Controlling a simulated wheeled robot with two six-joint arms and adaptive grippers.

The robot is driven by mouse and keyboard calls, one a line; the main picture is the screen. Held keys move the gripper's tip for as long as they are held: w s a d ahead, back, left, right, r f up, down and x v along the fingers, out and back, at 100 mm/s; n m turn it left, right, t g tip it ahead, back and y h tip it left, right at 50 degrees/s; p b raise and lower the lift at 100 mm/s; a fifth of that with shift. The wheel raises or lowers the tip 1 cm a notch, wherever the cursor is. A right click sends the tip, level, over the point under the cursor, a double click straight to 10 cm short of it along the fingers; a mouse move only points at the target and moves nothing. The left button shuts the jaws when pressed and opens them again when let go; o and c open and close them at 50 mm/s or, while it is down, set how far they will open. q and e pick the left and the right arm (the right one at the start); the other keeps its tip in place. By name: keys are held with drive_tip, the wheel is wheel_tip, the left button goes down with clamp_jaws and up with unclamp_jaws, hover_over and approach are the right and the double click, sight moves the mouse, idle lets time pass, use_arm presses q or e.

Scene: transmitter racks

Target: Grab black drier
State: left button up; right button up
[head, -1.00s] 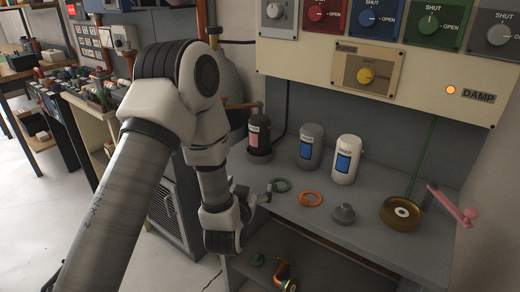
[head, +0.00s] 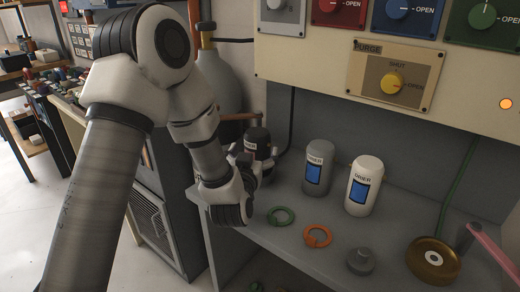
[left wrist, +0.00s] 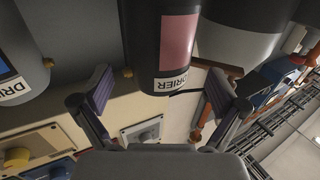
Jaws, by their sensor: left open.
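The black drier (head: 258,136) stands upright at the left end of the grey shelf, partly hidden by my left gripper (head: 254,162). In the left wrist view the black drier (left wrist: 160,40) shows large and upside down, with a pink panel and a DRIER label. The open fingers of my left gripper (left wrist: 158,90) stand on either side of its line, with clear space between them and no firm contact visible.
A grey drier (head: 318,168) and a white drier (head: 363,186) stand to the right. A green ring (head: 281,216), an orange ring (head: 318,236), a grey knob (head: 361,260) and a brass wheel (head: 433,262) lie in front. A valve panel (head: 398,75) overhangs the shelf.

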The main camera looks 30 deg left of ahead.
use_arm(q)
drive_tip(key=p+x, duration=0.1)
drive_tip(key=x, duration=0.5)
drive_tip(key=shift+w+a+r, duration=0.1)
drive_tip(key=shift+w, duration=0.2)
drive_tip(key=shift+s+r, duration=0.1)
drive_tip(key=shift+c, duration=0.3)
drive_tip(key=c, duration=1.5)
